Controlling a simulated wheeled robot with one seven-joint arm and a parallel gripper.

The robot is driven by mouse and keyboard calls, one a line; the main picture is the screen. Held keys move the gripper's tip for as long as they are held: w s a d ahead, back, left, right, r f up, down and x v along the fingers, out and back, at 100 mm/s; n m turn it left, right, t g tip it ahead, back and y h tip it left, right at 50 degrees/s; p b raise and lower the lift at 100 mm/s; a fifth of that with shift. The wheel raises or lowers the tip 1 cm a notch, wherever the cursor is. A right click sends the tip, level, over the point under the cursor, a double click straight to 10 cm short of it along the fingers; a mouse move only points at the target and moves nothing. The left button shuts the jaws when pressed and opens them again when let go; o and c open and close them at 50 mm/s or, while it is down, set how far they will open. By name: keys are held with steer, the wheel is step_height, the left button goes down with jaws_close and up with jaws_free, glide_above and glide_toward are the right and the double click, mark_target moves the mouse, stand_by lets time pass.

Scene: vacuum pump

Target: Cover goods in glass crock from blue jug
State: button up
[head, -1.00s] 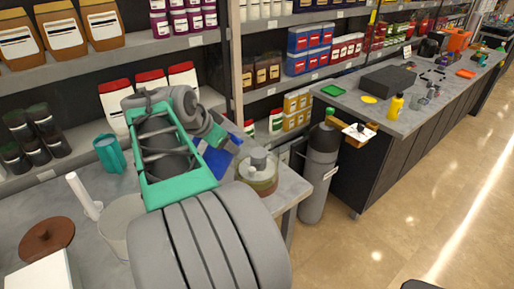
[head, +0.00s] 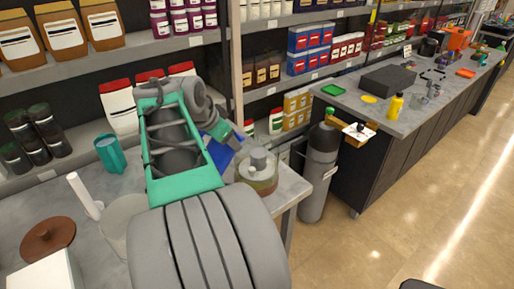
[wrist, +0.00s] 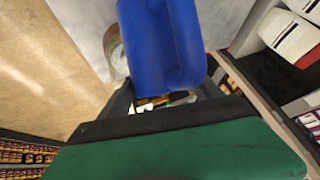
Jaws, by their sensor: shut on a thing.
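The blue jug (head: 221,149) is partly hidden behind my arm in the head view. It fills the upper middle of the wrist view (wrist: 163,45). My gripper (head: 232,137) is shut on the jug and holds it just left of the glass crock. The glass crock (head: 264,187) stands near the right end of the near counter, with a grey piece in it and yellowish-brown contents low down. Part of the crock's wall shows at the jug's left in the wrist view (wrist: 113,52). The jug's mouth and any liquid stream cannot be made out.
On the near counter (head: 85,232) are a teal cup (head: 109,154), a white tube (head: 84,194), a pale bucket (head: 116,225) and a brown round lid (head: 48,239). A grey cylinder (head: 318,178) stands beyond the counter's right end. Stocked shelves line the back.

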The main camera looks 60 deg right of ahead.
steer(key=shift+s+d+r, duration=0.1)
steer(key=shift+d+r, duration=0.1)
steer(key=shift+r, duration=0.2)
steer(key=shift+s+d+f+t+y+b, duration=0.35)
steer(key=shift+d+t+y, duration=0.2)
steer(key=shift+y, duration=0.25)
stand_by(1.9)
steer(key=shift+s+d+r+m+t+y+b, duration=0.1)
steer(key=shift+s+r+m+t+y+b, duration=0.15)
steer(key=shift+y+b, duration=0.2)
stand_by(0.5)
steer(key=shift+w+d+r, duration=0.1)
steer(key=shift+d+r+t+y+p, duration=0.1)
steer(key=shift+r+t+y+p, duration=0.1)
steer(key=shift+t+y+p, duration=0.15)
stand_by(1.0)
